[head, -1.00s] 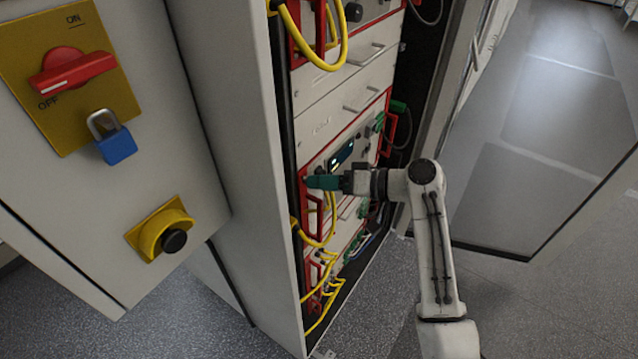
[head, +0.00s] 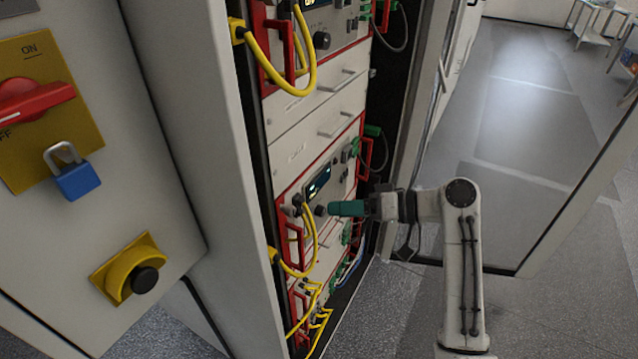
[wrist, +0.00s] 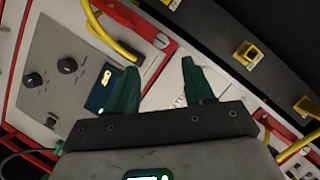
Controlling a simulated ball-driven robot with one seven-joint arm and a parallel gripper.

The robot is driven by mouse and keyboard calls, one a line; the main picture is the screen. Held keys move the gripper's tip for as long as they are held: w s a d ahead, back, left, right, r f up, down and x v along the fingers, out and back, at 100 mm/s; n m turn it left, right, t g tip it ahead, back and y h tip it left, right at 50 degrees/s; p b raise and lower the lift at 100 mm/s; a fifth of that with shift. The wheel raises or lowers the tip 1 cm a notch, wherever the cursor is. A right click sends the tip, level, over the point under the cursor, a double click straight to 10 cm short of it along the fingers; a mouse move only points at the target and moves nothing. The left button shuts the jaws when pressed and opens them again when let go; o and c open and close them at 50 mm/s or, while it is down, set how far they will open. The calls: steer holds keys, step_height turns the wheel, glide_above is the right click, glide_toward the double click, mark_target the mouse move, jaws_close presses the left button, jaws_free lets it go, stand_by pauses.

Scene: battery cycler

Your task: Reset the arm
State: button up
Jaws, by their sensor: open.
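My gripper (head: 346,208) has teal fingers and is in front of the cabinet's middle instrument panel in the head view. In the wrist view the two fingers of my gripper (wrist: 162,90) stand apart with nothing between them. The instrument panel (wrist: 62,62) has black knobs and a lit display (wrist: 104,90), partly hidden behind the left finger. In the head view this display (head: 318,184) is just above and left of the fingertips. A gap shows between the fingertips and the panel, though its depth is hard to judge.
Yellow cables (head: 312,240) and red handles (head: 291,225) stick out from the rack. The open cabinet door (head: 560,215) stands to the right of my arm. At left are a red switch (head: 35,103), a blue padlock (head: 77,180) and a yellow-and-black button (head: 128,270).

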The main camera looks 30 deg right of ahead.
steer(key=s+a+f+g+h, duration=0.2)
steer(key=s+f, duration=0.4)
steer(key=f, duration=0.2)
steer(key=s+a+f+g+h, duration=0.2)
steer(key=s+f+h, duration=0.1)
steer(key=s+f, duration=0.4)
steer(key=s+d+f+g+h, duration=0.1)
steer(key=s+f+g+h, duration=0.1)
steer(key=s, duration=0.8)
steer(key=s+d+f+g+h, duration=0.2)
steer(key=s+h, duration=0.2)
steer(key=s, duration=0.5)
steer(key=shift+s+f+m+g, duration=0.4)
steer(key=shift+d, duration=0.1)
